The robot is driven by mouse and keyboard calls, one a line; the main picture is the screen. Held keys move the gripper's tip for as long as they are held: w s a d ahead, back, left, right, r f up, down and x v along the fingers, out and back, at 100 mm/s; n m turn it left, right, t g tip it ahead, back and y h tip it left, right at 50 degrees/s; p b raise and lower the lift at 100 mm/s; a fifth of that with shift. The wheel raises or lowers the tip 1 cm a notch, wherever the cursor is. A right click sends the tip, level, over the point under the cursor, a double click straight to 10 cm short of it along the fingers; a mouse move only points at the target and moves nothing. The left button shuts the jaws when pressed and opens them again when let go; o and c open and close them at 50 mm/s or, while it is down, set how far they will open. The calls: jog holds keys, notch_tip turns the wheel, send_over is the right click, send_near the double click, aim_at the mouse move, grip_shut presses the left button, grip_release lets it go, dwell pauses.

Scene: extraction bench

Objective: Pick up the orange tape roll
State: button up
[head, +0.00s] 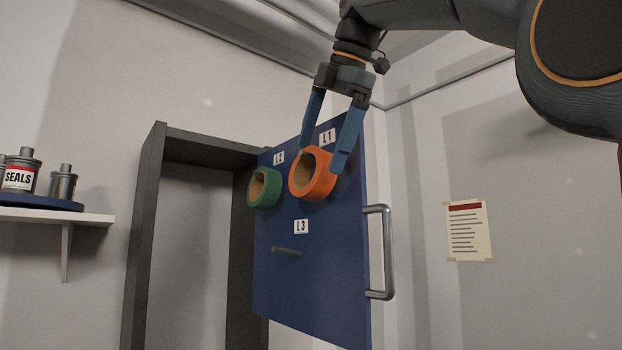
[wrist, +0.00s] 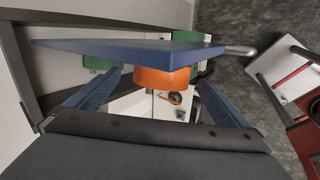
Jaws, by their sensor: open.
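The orange tape roll (head: 325,174) hangs on the blue door panel (head: 340,250) under the label L1. In the wrist view the roll (wrist: 162,78) sits against the panel, between my fingers. My gripper (head: 327,155) is open and points down, with one blue finger on each side of the roll's upper part in the head view. The right finger overlaps the roll's right edge in that view; I cannot tell whether it touches. The peg holding the orange roll is mostly hidden.
A green tape roll (head: 265,188) hangs to the left under L2. A bare peg (head: 287,252) sticks out under L3. A metal handle (head: 383,252) is on the door's right edge. A shelf (head: 60,217) with canisters is at the left.

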jog(key=shift+w+a+f, duration=0.3)
jog(key=shift+a+f, duration=0.1)
jog(key=shift+f, duration=0.35)
jog(key=shift+p+x, duration=0.6)
jog(key=shift+x, duration=2)
jog(key=shift+d+f, duration=0.1)
jog(key=shift+d, duration=0.05)
jog(key=shift+c, duration=0.3)
jog(key=c, duration=1.1)
